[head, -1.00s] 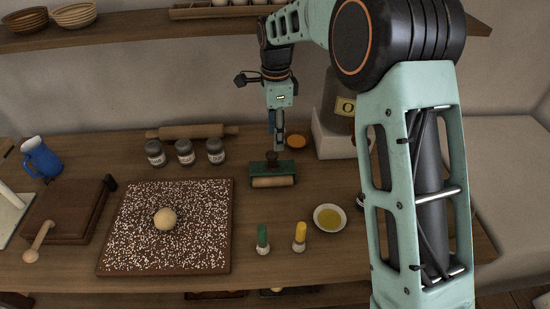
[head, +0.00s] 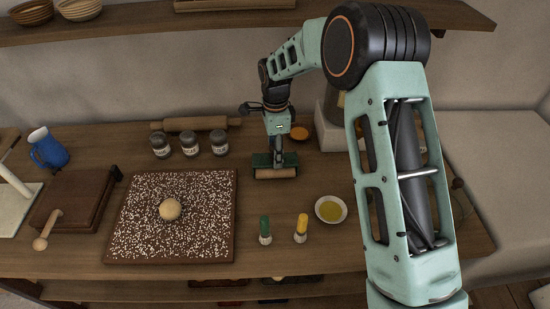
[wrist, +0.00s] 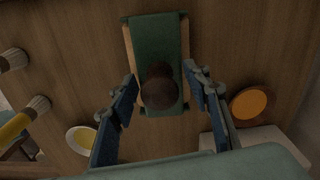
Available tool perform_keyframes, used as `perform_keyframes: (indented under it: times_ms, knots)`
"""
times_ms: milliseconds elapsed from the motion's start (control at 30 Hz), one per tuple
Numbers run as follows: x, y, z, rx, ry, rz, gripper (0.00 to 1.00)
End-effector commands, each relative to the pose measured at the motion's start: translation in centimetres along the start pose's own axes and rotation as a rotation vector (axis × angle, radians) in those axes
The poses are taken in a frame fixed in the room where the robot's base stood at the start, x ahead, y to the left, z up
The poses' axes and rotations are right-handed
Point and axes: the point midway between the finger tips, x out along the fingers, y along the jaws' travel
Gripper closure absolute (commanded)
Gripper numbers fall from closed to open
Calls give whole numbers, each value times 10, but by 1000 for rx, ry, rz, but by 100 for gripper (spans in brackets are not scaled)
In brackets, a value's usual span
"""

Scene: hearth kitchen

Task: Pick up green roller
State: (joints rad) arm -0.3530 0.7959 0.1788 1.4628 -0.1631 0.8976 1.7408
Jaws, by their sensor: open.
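The green roller (head: 275,172) lies on the wooden table, with a green top plate and a pale wooden roll along its front. In the wrist view the green roller (wrist: 157,38) shows a dark round knob standing on its top plate. My gripper (head: 276,153) is directly above it, pointing down. In the wrist view my gripper (wrist: 166,90) is open, with one blue finger on each side of the knob. A gap shows between each finger and the knob. I cannot tell exactly how deep the fingertips reach.
A speckled board (head: 135,215) with a dough ball (head: 170,209) lies to the left. Spice jars (head: 190,146) and a rolling pin (head: 195,123) are behind. Green-handled (head: 265,230) and yellow-handled (head: 301,228) brushes and an oil bowl (head: 330,209) are in front. An orange-topped dish (wrist: 251,104) is close by.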

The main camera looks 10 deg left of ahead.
Motion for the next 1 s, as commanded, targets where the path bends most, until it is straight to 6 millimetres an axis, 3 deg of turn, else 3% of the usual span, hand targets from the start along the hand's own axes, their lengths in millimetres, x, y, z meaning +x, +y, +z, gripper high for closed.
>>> perform_keyframes:
  times_ms: [67, 467, 833, 1000]
  knots:
    - [0, 0, 0, 0, 0, 0, 56]
    - [0, 0, 0, 0, 0, 0, 99]
    - [-3, -1, 0, 0, 0, -2, 100]
    - [-15, -2, 0, 1, 1, -4, 100]
